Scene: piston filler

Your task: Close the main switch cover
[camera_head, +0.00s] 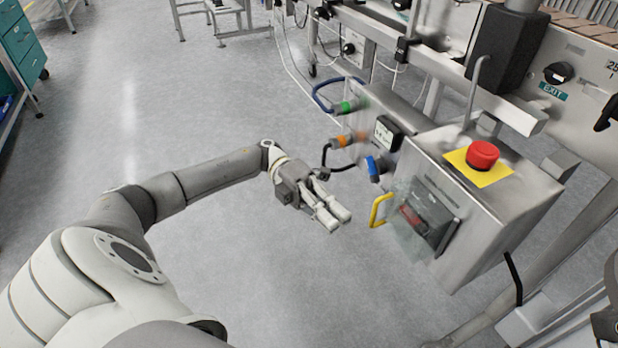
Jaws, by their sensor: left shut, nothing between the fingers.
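The main switch cover (399,237) is a clear panel with a yellow handle (378,210), on the front of the steel control box (490,215). It stands out in front of the dark switch housing (437,212), which has a red switch (411,217) on it. The cover looks swung out from the housing, but its exact angle is hard to tell. My left gripper (335,219) is shut and empty, a little to the left of the yellow handle and apart from it in this view. My right gripper does not show.
A red emergency button (483,154) on a yellow plate tops the box. A teal cabinet (22,40) stands at the far left. The floor left of the box is clear.

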